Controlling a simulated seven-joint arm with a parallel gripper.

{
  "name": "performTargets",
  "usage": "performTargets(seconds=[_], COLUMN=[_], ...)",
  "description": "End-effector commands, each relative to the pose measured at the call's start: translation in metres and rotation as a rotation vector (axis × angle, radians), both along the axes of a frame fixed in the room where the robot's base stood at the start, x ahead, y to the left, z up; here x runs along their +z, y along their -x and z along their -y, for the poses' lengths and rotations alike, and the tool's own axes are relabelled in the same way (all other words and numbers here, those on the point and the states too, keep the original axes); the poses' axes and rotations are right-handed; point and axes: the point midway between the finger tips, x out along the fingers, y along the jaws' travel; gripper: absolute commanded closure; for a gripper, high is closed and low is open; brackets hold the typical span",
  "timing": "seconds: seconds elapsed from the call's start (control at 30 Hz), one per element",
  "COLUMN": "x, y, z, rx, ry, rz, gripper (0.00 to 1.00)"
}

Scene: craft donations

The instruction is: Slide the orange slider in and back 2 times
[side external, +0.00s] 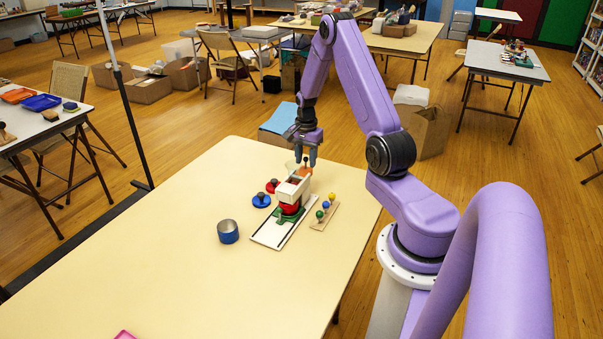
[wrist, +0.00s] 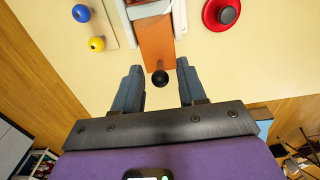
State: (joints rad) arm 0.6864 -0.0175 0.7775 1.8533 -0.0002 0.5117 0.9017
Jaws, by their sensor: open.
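The orange slider (wrist: 157,38) is a flat board with a black ball knob (wrist: 160,77) on its near end in the wrist view. It sticks out of a white housing (side external: 292,189) on the table, and its orange end also shows in the side view (side external: 305,171). My gripper (wrist: 158,80) is open, with one blue-grey finger on each side of the knob and a visible gap on both sides. In the side view my gripper (side external: 308,161) points down at the slider's outer end, at the far side of the housing. Its height over the slider is hard to tell.
A red knobbed disc (wrist: 221,13) and a blue knobbed disc (side external: 261,200) lie left of the housing in the side view. A blue cup (side external: 228,232) stands nearer. A wooden strip with coloured balls (side external: 325,215) lies to the right. The table's front (side external: 170,270) is mostly clear.

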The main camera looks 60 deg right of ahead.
Motion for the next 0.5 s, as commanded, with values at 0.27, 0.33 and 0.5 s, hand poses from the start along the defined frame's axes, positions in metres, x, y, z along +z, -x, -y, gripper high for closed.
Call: performTargets(seconds=[0.27, 0.33, 0.5], x=[0.025, 0.031, 0.045], y=[0.0, -0.001, 0.0], z=[0.0, 0.0, 0.0], rx=[0.0, 0.0, 0.0], ry=[0.002, 0.002, 0.002], rz=[0.003, 0.003, 0.003], gripper=[0.59, 0.59, 0.59])
